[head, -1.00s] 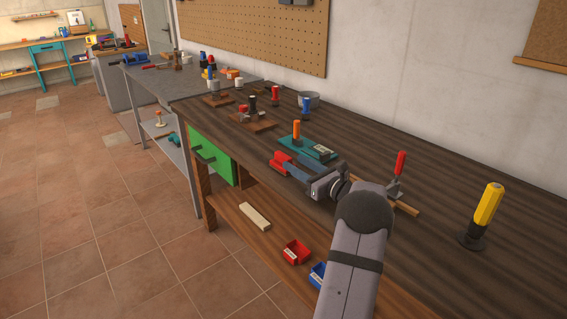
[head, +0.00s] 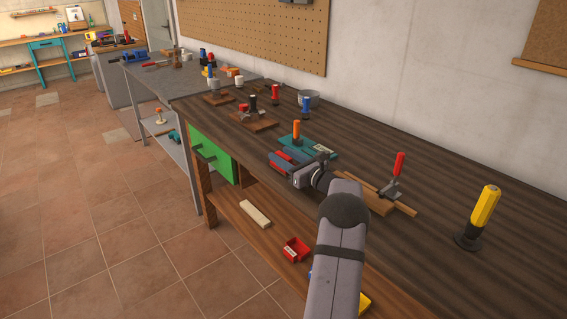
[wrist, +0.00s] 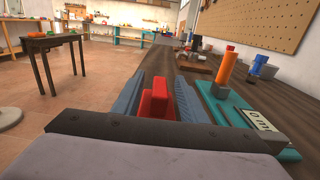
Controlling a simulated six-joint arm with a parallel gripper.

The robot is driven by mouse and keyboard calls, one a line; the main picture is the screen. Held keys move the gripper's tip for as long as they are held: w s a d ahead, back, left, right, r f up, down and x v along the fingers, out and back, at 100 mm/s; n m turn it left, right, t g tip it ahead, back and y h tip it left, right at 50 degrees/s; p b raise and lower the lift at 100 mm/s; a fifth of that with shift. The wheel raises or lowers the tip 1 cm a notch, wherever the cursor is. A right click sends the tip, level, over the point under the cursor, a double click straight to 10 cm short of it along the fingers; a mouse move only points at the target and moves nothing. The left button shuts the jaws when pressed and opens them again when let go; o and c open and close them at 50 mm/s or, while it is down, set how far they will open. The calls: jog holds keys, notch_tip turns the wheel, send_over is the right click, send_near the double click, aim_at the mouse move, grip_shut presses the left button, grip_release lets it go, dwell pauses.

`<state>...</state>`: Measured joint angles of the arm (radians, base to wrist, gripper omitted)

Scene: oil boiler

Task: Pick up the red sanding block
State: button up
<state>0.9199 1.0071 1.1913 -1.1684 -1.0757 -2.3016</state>
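The red sanding block (head: 278,163) lies on the dark wooden bench near its front edge, partly hidden by my gripper in the head view. In the wrist view the red block (wrist: 156,100) sits between the two blue-grey fingers of my gripper (wrist: 158,95), with its raised red ridge pointing forward. My gripper (head: 286,158) also shows in the head view, low over the bench with its fingers on both sides of the block. The fingers look spread apart. Whether either one touches the block is hard to tell.
A teal base (head: 325,153) with an orange handle (head: 296,130) stands close to the right of my fingers in the wrist view. A red-handled clamp (head: 397,170) and a yellow-handled tool (head: 480,215) stand further right in the head view. The bench's right part is mostly clear.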

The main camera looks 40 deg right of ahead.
grip_shut()
jog(key=shift+r, duration=0.1)
